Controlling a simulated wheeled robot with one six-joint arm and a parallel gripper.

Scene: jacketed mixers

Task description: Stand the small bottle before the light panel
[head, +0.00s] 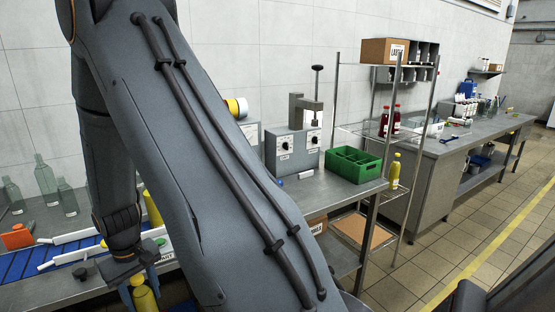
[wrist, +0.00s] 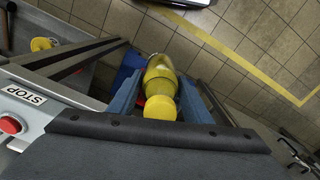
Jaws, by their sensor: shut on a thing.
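My gripper (head: 141,284) hangs at the lower left of the head view, by the front edge of the conveyor bench. It is shut on a small yellow bottle (head: 145,299) with a yellow cap. In the wrist view the bottle (wrist: 160,82) sits between the two blue fingers, its cap (wrist: 160,107) towards the camera and the tiled floor beyond. The bottle's lower end is cut off in the head view. I cannot make out a light panel in either view; my arm hides much of the bench.
A blue conveyor (head: 30,266) with white guide rails crosses the left bench. Clear glass bottles (head: 46,178) stand behind it. A red STOP button (wrist: 10,124) is close in the wrist view.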

